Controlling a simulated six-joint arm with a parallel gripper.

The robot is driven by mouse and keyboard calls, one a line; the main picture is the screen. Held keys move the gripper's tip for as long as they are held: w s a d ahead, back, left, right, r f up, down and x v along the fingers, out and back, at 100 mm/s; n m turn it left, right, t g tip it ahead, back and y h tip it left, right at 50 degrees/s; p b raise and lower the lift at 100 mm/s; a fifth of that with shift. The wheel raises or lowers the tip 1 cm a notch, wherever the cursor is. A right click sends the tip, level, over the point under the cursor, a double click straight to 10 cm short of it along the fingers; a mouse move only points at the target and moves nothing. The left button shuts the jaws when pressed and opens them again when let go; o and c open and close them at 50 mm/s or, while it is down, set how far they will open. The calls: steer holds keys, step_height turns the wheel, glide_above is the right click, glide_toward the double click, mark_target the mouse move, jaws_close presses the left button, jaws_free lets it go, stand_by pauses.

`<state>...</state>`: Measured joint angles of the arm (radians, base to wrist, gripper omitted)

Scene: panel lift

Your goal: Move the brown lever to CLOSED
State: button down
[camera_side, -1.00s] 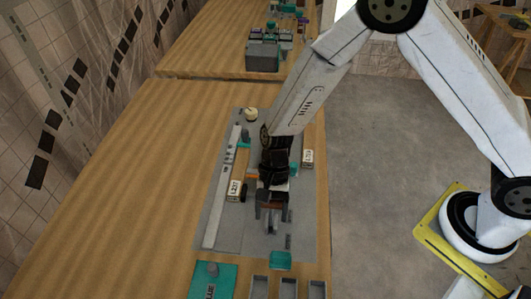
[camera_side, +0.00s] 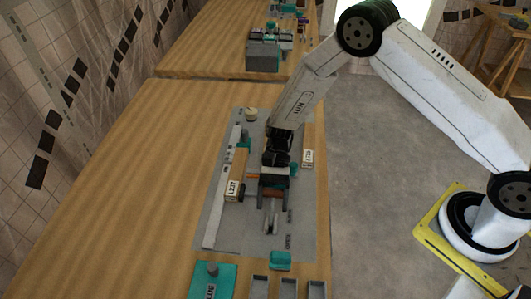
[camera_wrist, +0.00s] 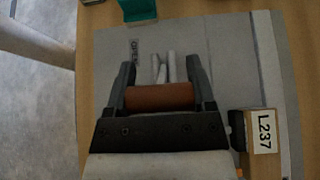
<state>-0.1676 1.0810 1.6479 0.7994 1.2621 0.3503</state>
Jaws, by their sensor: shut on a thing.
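The brown lever's handle (camera_wrist: 160,97) is a horizontal cylinder in the wrist view. It lies crosswise between the two dark fingers of my gripper (camera_wrist: 160,88), which are shut on it. Grey metal prongs (camera_wrist: 165,68) show just beyond the handle; they also show in the side view (camera_side: 271,218). In the side view my gripper (camera_side: 272,203) points down at the panel, and little of the handle can be told apart there. A label reading OPEN (camera_wrist: 134,50) lies on the panel past the handle, to the left of the prongs. I cannot read a CLOSED label.
A wooden block marked L237 (camera_wrist: 262,135) stands close beside my gripper; it shows on the left in the side view (camera_side: 236,172). Another labelled block (camera_side: 308,150) is to the right. A teal block (camera_side: 280,260) sits at the panel's near end. The wooden table (camera_side: 130,190) is bare on the left.

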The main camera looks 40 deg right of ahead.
jaws_free()
steer(key=shift+w+d, duration=0.1)
steer(key=v, duration=0.7)
steer(key=shift+w+d+r, duration=0.15)
steer(key=shift+w+d, duration=0.05)
steer(key=shift+w, duration=0.05)
stand_by(0.5)
steer(key=s+d+r+n+t+h, duration=0.8)
steer(key=s+d+r+n+t, duration=0.1)
steer(key=d, duration=0.4)
steer(key=shift+s+d+r+t, duration=0.2)
steer(key=shift+s+r+t, duration=0.65)
steer(key=shift+s, duration=0.25)
